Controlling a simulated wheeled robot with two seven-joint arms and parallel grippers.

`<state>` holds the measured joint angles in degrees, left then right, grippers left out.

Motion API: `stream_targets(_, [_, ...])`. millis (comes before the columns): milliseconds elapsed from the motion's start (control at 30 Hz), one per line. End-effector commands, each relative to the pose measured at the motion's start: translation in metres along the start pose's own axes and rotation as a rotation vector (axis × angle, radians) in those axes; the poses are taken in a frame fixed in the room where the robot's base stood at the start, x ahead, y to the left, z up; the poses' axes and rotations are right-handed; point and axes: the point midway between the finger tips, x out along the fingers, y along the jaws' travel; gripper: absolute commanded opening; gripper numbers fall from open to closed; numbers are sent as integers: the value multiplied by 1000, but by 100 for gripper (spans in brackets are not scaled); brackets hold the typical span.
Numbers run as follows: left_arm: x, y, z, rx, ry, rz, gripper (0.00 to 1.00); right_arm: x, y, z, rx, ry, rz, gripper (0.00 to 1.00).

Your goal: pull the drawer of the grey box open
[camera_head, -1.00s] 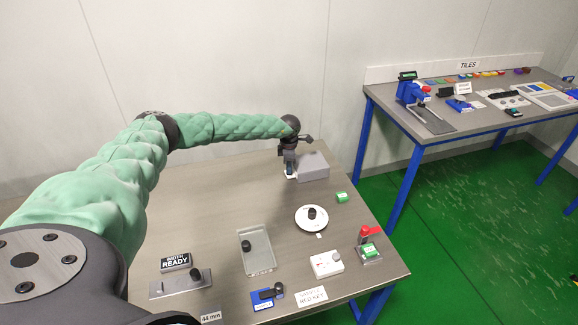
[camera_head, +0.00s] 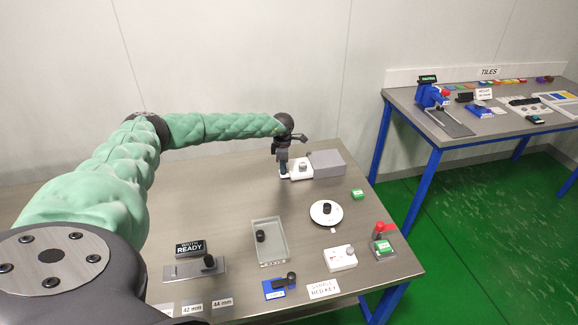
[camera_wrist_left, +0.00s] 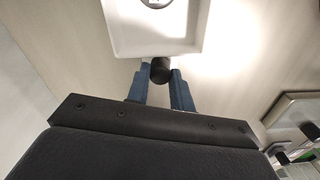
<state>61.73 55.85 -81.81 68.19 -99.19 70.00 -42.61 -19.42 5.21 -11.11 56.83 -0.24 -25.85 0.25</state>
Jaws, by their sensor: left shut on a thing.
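The grey box (camera_head: 327,163) stands at the back right of the near table. Its white drawer (camera_head: 300,172) sticks out to the left of the box, and a small metallic round thing (camera_head: 303,167) shows inside it. My left gripper (camera_head: 283,172) is at the drawer's outer end. In the left wrist view the blue fingers (camera_wrist_left: 160,88) are shut on the drawer's black knob (camera_wrist_left: 160,70), with the white drawer (camera_wrist_left: 125,45) just beyond it. My right gripper does not show.
A white dial (camera_head: 326,213), a clear tray (camera_head: 270,240), a green block (camera_head: 358,194) and a red-handled device (camera_head: 383,240) stand nearer on the table (camera_head: 220,200). The table left of the drawer is clear. A second table (camera_head: 440,130) stands at the right.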

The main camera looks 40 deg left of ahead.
Motion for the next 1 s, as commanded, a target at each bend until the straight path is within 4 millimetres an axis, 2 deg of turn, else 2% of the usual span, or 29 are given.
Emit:
stream_targets(233, [-2,1,0,-1,-1,2,0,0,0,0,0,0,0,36])
stream_targets(267, [-2,1,0,-1,-2,2,26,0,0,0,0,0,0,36])
stream_targets(300, [-2,1,1,-1,-2,2,32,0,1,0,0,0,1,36])
stream_targets(600, [-2,0,1,0,-1,1,32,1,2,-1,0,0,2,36])
stream_targets(733, [-9,1,1,0,-2,1,32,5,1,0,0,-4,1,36])
stream_targets(833, [-22,1,1,1,-3,2,32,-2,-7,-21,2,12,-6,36])
stream_targets(1000, [-45,1,1,0,-2,2,32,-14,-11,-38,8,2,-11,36])
